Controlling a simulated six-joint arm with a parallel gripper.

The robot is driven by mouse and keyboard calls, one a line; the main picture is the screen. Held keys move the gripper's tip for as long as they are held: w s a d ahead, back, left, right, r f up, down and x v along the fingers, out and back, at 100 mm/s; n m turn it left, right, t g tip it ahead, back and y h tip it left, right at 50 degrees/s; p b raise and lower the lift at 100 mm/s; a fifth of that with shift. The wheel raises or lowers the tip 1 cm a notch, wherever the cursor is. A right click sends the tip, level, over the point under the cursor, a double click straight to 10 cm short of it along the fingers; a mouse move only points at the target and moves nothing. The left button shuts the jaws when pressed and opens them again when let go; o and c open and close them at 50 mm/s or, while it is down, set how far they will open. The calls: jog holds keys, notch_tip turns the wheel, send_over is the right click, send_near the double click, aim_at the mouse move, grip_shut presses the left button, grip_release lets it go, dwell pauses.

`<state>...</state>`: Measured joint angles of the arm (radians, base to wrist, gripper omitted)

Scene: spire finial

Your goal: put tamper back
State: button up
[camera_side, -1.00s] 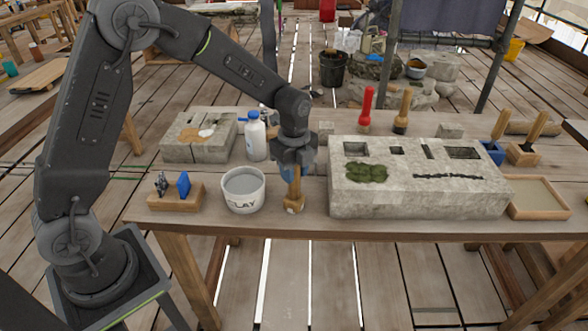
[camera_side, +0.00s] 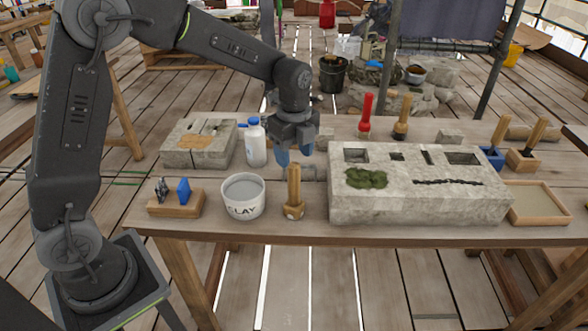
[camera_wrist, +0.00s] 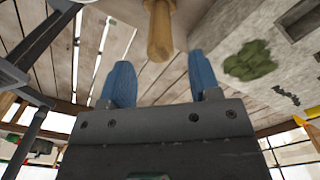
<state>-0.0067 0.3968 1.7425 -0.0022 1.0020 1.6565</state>
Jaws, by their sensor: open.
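The tamper (camera_side: 293,193), with a wooden handle and a wider foot, stands upright on the table near its front edge, between the clay bucket and the large stone block. My gripper (camera_side: 294,155) is open and empty, with its blue fingers above and behind the tamper's handle top. In the wrist view the tamper's handle (camera_wrist: 160,32) lies just beyond the gap between the open fingers (camera_wrist: 160,78), apart from them. The tamper's foot is cut off at the top of the wrist view.
The clay bucket (camera_side: 243,197) is left of the tamper. The stone block (camera_side: 415,205) with pockets and moss is close on its right. A white bottle (camera_side: 256,143) stands behind. A red-handled tool (camera_side: 366,115) and a wooden-handled brush (camera_side: 402,118) stand behind the block.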

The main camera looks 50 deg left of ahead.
notch_tip(320, 180, up, 5)
jog(key=shift+r, duration=0.15)
jog(key=s+r+n+t, duration=0.2)
jog(key=s+n, duration=0.7)
jog(key=s, duration=0.2)
jog(key=s+r+n+t, duration=0.3)
jog(key=s+n, duration=0.6)
jog(key=s, duration=0.3)
jog(key=shift+d+r+n+t, duration=0.15)
jog(key=shift+r+n+t, duration=0.15)
jog(key=shift+n, duration=0.1)
jog(key=shift+s, duration=0.1)
